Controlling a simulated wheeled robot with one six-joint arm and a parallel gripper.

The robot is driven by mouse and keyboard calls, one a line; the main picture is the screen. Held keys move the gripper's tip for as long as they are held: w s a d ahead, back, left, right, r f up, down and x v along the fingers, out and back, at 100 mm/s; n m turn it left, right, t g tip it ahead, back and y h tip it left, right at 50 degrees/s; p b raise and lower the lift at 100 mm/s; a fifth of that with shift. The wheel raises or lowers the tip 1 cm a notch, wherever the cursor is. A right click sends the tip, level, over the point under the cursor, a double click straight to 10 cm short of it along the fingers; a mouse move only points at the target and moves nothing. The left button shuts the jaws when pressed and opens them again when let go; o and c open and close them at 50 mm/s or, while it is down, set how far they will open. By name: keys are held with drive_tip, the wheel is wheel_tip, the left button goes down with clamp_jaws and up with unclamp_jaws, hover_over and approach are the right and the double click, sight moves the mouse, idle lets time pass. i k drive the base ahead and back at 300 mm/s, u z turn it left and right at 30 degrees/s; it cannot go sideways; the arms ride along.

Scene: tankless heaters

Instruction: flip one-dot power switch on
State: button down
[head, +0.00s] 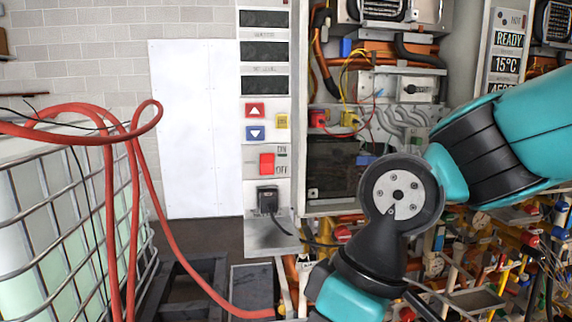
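A red rocker power switch (267,163) sits on the narrow grey control panel (249,197) of the left heater, with ON marked above right and OFF below right. I cannot tell which way it is tilted. No dot mark is readable beside it, so I cannot tell whether it is the one-dot switch. The displays (264,52) above it are dark. My teal and black arm comes in from the right and bends down in front of the heater, to the right of the switch and apart from it. My gripper is not in view.
A black plug (268,201) with a cable sits below the switch. Red up (255,111) and blue down (255,133) buttons are above. A second panel (508,55) at right shows READY and 15°C. Red hoses (135,190) loop at left by a caged tank (60,230).

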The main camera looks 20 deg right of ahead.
sight(266, 160)
drive_tip(key=z, duration=2.35)
drive_tip(key=k, duration=0.65)
drive_tip(key=u, duration=2.45)
